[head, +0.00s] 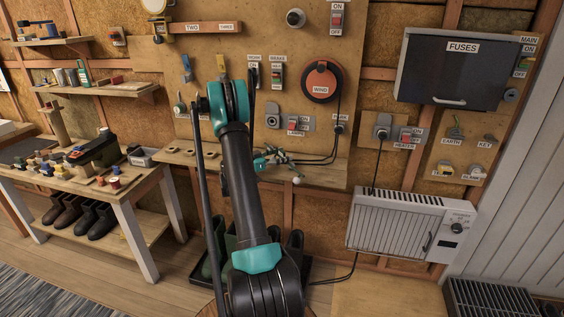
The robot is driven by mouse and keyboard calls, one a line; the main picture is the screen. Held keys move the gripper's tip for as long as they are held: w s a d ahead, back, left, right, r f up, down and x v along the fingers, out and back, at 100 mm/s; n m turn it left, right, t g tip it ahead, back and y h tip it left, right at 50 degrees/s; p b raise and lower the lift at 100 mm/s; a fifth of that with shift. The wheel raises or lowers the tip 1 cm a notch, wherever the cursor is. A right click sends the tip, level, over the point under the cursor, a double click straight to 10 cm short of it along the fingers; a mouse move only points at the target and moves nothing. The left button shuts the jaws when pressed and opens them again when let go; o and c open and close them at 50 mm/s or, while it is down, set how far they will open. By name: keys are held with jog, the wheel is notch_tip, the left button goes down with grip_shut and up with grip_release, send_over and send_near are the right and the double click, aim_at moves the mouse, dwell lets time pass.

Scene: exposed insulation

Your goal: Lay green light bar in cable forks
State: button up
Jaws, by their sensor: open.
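My arm rises through the middle of the view, and its upper joint covers part of the wall board. My gripper (279,160), dark with teal parts, appears low in front of the board's ledge, partly behind the arm. It is open, small in view, and I see nothing clearly held in it. Two small upright holders, one at left (187,66) and one at right (221,64), are on the board above the arm's joint. They may be the cable forks, but I cannot be sure. I cannot pick out the green light bar with certainty; the arm hides part of the board and ledge.
A round red WIND dial (321,81), switches and cables are on the board (345,25). A FUSES cabinet (455,70) and white heater (411,225) are at right. A cluttered workbench (140,178) stands at left. Boots (231,245) are below the ledge.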

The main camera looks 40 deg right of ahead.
jog(key=shift+c, duration=0.6)
grip_shut()
jog(key=shift+r, duration=0.15)
